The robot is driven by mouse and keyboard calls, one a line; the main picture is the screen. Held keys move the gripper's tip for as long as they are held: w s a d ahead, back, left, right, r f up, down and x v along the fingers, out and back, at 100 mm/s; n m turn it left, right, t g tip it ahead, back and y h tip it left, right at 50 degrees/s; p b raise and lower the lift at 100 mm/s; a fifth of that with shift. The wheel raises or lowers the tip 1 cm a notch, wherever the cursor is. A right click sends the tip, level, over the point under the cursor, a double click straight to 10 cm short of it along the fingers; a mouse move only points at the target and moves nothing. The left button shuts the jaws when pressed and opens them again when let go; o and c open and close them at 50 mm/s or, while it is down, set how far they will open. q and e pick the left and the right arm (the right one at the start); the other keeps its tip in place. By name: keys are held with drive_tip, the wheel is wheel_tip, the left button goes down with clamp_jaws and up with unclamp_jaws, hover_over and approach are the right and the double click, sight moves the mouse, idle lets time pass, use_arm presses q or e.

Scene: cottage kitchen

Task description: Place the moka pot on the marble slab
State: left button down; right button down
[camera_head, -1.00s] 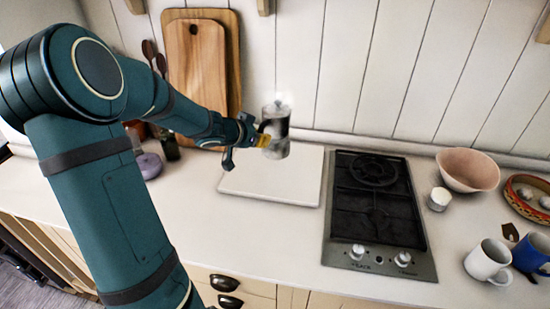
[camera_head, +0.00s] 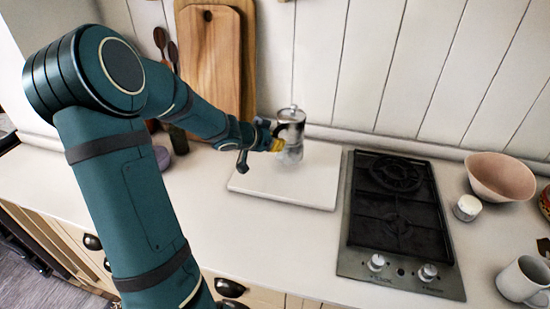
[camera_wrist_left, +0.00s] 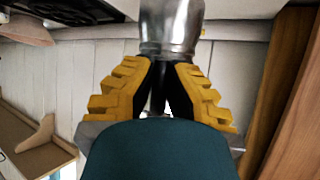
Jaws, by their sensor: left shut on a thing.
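The moka pot (camera_head: 291,125) is silver with a dark handle and stands upright over the back part of the white marble slab (camera_head: 315,190). I cannot tell whether its base touches the slab. My left gripper (camera_head: 276,142), with yellow finger pads, is shut on the pot's handle from the left. In the left wrist view the pot's metal body (camera_wrist_left: 171,25) shows at the top, and the dark handle lies between the yellow fingers of the gripper (camera_wrist_left: 162,78). My right gripper is not in view.
A black gas hob (camera_head: 400,220) sits right of the slab. A pink bowl (camera_head: 500,176), a small white pot (camera_head: 467,208) and a white mug (camera_head: 520,280) stand further right. Wooden boards (camera_head: 210,60) lean on the wall at left. The front counter strip is clear.

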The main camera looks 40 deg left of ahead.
sight(283, 153)
use_arm(q)
drive_tip(key=shift+f+b, duration=1.4)
drive_tip(key=shift+f, duration=0.5)
drive_tip(key=shift+r, duration=0.1)
drive_tip(key=c, duration=1.1)
unclamp_jaws()
drive_tip(key=shift+c, duration=0.2)
drive_tip(key=shift+s, duration=0.1)
drive_tip(key=shift+s+r+p, duration=0.25)
drive_tip(key=shift+p, duration=0.15)
drive_tip(key=p+v, duration=0.5)
drive_tip(key=v, duration=0.6)
